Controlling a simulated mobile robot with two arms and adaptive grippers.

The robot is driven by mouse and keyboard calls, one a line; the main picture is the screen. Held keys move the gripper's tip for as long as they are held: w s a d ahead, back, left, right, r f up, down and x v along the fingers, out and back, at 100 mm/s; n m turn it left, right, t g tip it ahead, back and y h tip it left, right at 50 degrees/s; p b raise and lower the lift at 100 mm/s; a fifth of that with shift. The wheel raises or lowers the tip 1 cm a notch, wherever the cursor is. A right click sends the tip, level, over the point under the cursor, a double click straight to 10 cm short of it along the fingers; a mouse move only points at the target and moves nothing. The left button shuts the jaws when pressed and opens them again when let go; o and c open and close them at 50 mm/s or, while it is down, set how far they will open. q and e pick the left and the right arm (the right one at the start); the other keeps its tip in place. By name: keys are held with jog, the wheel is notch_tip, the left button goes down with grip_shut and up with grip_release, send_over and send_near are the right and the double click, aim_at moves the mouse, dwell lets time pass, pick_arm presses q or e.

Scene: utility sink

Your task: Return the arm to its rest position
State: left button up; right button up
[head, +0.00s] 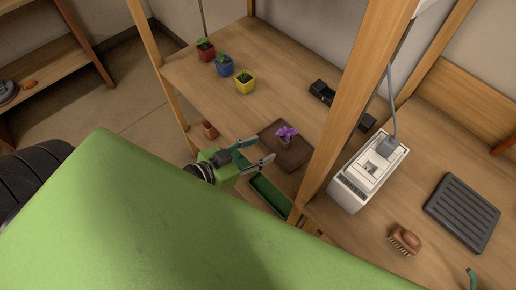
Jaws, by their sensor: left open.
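My left gripper (265,149) is open, with its two grey fingers spread and nothing between them. It is in the middle of the head view, at the front edge of the wooden shelf (245,112). Its fingertips point right, toward a small purple-flowered plant (287,133) on a brown tray (292,157). The fingers appear apart from the plant. Most of my left arm is hidden behind my green body in the foreground. My right gripper does not show.
Three potted plants in red (206,54), blue (224,69) and yellow (244,85) stand at the shelf's back left. A wooden post (345,100) rises right of the gripper. A green tray (268,194) lies below it. A white device (368,172), brush (405,240) and dark ribbed mat (462,212) are right.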

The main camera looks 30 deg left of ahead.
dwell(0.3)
pick_arm(q)
jog(key=shift+s+d+f, duration=0.15)
jog(key=shift+d+f, duration=0.05)
jog(key=s+a+f+n+g+y, duration=0.25)
jog(key=s+g+y, duration=0.25)
jog(key=s+g, duration=0.6)
jog(key=s+f, duration=0.2)
jog(key=f, duration=1.1)
jog(key=s+f, duration=0.2)
jog(key=f, duration=1.1)
jog(key=s+a+f, duration=0.2)
jog(key=s+f, duration=1.4)
jog(key=s, duration=0.1)
jog(key=shift+s+a+f, duration=0.15)
jog(key=shift+s+f, duration=0.1)
jog(key=shift+s, duration=0.1)
